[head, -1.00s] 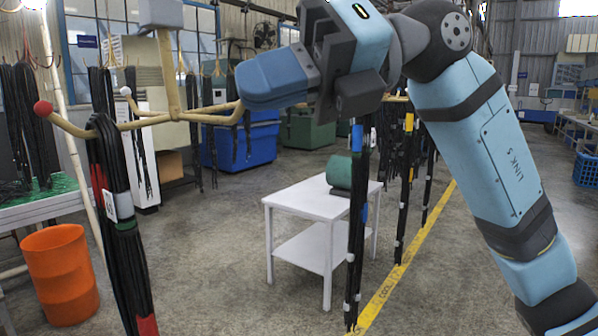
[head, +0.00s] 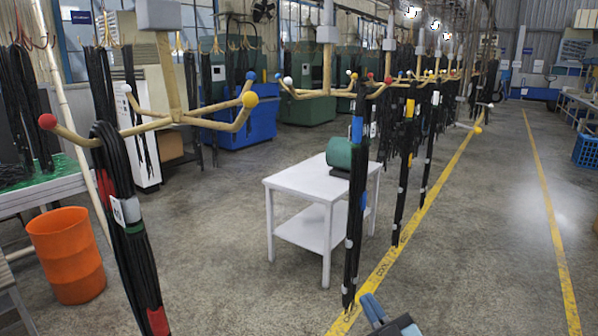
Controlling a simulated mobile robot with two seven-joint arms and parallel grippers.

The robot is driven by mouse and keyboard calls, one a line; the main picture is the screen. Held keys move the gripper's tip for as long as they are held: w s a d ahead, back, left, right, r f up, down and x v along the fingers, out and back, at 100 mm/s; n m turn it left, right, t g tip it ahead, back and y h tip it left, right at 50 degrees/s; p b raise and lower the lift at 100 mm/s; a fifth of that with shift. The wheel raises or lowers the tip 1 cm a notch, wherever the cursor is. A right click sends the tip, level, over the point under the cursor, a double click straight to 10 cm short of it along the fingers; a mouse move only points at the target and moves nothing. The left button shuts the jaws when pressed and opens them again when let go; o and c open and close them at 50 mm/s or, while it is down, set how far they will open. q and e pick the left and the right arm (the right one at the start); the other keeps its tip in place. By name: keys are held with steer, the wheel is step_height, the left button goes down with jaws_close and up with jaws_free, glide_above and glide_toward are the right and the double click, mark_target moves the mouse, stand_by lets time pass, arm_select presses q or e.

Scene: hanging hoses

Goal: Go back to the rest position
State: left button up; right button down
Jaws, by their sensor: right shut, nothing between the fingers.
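Only the tip of my right gripper (head: 373,308) shows, blue and dark grey, at the bottom edge right of centre in the head view. It is shut and empty, well below the hanging hoses and apart from them. The rest of my right arm is out of the picture. My left gripper is not in view.
A bundle of black hoses (head: 128,215) hangs at left from a wooden hanger (head: 180,117) with coloured ball tips. More hose bundles (head: 355,215) hang along the yellow floor line. A white table (head: 310,186) and an orange bin (head: 66,255) stand nearby. Floor at right is clear.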

steer(key=s+d+f+m+g+h, duration=0.2)
steer(key=s+f+g, duration=0.1)
steer(key=s+f, duration=0.4)
steer(key=s+d+f+m+g+h+p, duration=0.1)
steer(key=s+d+f+m+g+h, duration=0.1)
steer(key=s+f, duration=0.6)
steer(key=s+d+f+m+g+h+p, duration=0.1)
steer(key=s+d+f+m+g+h, duration=0.2)
steer(key=s+f, duration=0.5)
step_height(320, 180, down, 7)
steer(key=shift+f+g+h, duration=0.1)
steer(key=shift+g+h, duration=0.5)
steer(key=shift+g, duration=0.2)
